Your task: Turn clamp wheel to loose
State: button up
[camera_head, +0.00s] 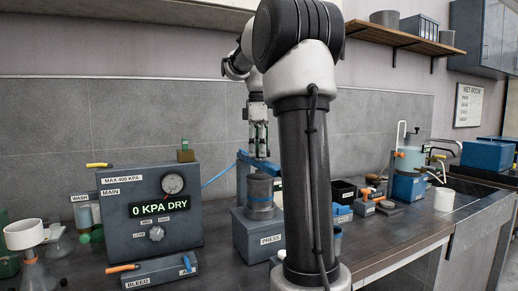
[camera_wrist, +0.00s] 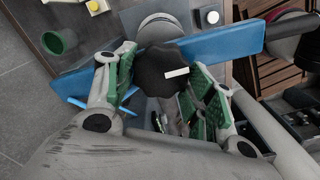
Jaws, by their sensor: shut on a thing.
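The clamp wheel (camera_wrist: 158,66) is a dark, lobed knob with a white mark pointing right in the wrist view. It sits over the middle of the blue crossbar (camera_wrist: 226,42) of the press (camera_head: 255,242). My gripper (camera_head: 258,150) points straight down over the press in the head view. In the wrist view my gripper (camera_wrist: 158,80) has its green-padded fingers on both sides of the wheel, shut on it. In the head view the fingers hide the wheel. A grey cylinder (camera_head: 260,192) stands under the crossbar.
A control panel (camera_head: 120,215) reading "0 KPA DRY" stands left of the press, with a bleed box (camera_head: 160,272) in front. A black bin (camera_head: 343,191) and small tools stand to the right. My arm hides part of the bench.

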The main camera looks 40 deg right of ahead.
jog(key=o, duration=1)
jog(key=shift+r, duration=0.1)
notch_tip(320, 180, up, 12)
jog(key=shift+f, duration=0.1)
jog(key=shift+a, duration=0.1)
